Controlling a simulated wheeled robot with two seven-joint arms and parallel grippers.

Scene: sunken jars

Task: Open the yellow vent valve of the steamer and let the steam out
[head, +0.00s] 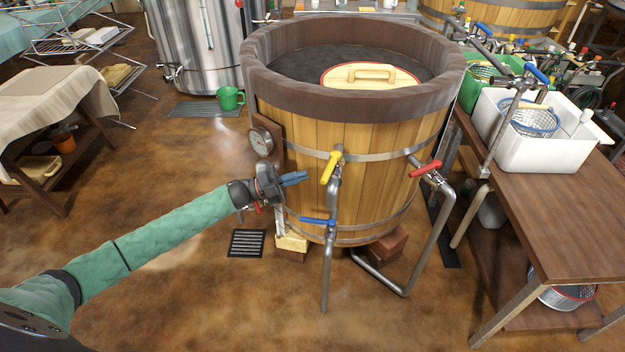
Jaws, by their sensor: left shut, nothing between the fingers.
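The steamer (300,145) is a large wooden tub with a dark rim, standing in the middle of the head view. The yellow vent valve handle (331,167) is on a vertical pipe at the tub's front, tilted slightly from upright. My left gripper (303,177) is shut and empty, just left of the yellow handle and a little below its top. A small gap shows between the fingertips and the yellow handle. A round lid (370,80) with a wooden handle lies inside the tub's opening. My right gripper is not in view.
A red valve handle (425,169) sits to the right and a blue one (318,221) below. Pipes (327,270) reach toward the floor. A table (560,215) with a white bin stands right.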

